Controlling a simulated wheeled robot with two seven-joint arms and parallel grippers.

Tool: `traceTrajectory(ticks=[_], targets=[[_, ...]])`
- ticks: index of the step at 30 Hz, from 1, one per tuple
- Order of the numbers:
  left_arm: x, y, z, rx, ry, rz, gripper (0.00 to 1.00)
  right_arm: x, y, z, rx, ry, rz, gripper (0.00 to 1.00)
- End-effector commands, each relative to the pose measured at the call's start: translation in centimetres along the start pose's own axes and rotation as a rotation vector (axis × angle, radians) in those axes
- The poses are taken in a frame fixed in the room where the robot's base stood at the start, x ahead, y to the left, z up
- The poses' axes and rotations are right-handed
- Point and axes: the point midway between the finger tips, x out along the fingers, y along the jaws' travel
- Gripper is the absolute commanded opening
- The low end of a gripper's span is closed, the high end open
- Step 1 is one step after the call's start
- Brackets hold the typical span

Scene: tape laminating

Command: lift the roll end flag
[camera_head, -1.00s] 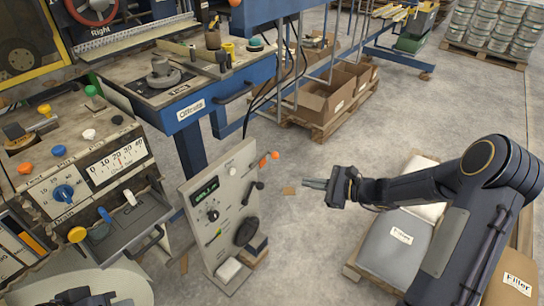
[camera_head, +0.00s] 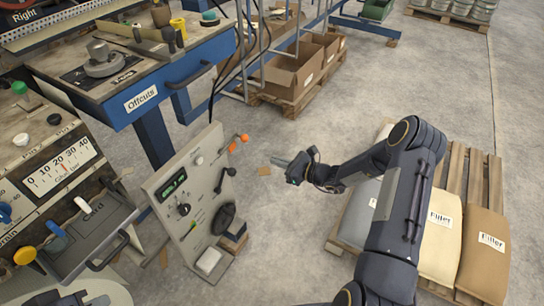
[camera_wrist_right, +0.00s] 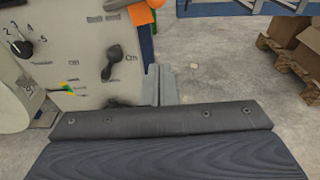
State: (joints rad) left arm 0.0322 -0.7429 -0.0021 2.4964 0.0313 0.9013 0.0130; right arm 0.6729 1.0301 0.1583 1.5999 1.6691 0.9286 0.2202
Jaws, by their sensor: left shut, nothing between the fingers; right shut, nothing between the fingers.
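A grey control panel (camera_head: 185,205) stands left of centre in the head view. At its upper right edge is a small orange flag-like piece (camera_head: 244,138), with another orange tip beside it. In the right wrist view an orange piece (camera_wrist_right: 141,14) shows at the panel's top edge. My right gripper (camera_head: 279,162) is shut and empty, to the right of the orange piece and apart from it. Its closed fingers (camera_wrist_right: 160,85) show before the panel's right edge in the wrist view. Dark parts of my left gripper (camera_head: 80,298) show at the bottom left edge; it is shut, its fingertips barely visible.
A blue-framed bench labelled Offcuts (camera_head: 140,98) stands behind the panel. Cardboard boxes (camera_head: 292,72) and filler bags (camera_head: 440,232) sit on pallets.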

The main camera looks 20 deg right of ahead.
Motion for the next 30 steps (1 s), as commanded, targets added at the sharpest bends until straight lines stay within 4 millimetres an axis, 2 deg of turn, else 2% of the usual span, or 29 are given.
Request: traceTrajectory(ticks=[9,12,15,19,30], targets=[[0.1,-0.1,0.1,0.0,0.0,0.0,0.0,6.9,0.2,0.0,-0.001,-0.002,0.004,0.0],[0.0,0.0,0.0,0.0,0.0,0.0,0.0,8.6,0.2,0.3,-0.001,-0.002,0.003,0.0],[-0.3,0.1,-0.2,0.0,0.0,0.0,0.0,8.7,0.1,2.3,-0.003,-0.002,0.001,0.0],[-0.5,0.2,-0.2,0.0,0.0,0.0,0.0,9.0,0.0,3.4,0.0,-0.001,0.0,0.0],[-0.5,0.2,-0.3,0.0,0.0,0.0,0.0,9.1,0.1,3.9,0.001,0.0,0.0,0.0]])
